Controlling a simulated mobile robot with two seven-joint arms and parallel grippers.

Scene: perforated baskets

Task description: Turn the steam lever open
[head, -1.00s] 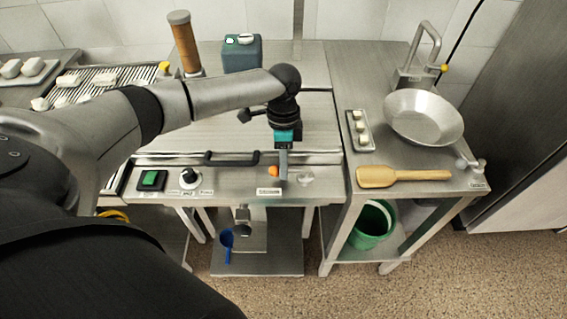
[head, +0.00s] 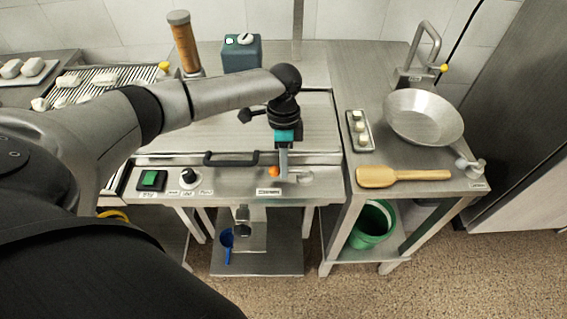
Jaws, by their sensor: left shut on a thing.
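The steam lever shows at the right of the front control panel, with an orange knob (head: 273,171) at its end and a round metal hub (head: 305,176) at the right. My left gripper (head: 283,176) points down at the lever from above, just right of the orange knob. It is shut on the lever, though its fingers hide most of the arm between knob and hub. A small label (head: 268,191) sits below the lever. My right gripper is out of view.
A black bar handle (head: 231,161) lies left of my gripper, with a black dial (head: 189,177) and green switch (head: 151,180) further left. A wooden paddle (head: 402,177) and metal pan (head: 424,117) rest on the right table. A green bucket (head: 371,226) stands below.

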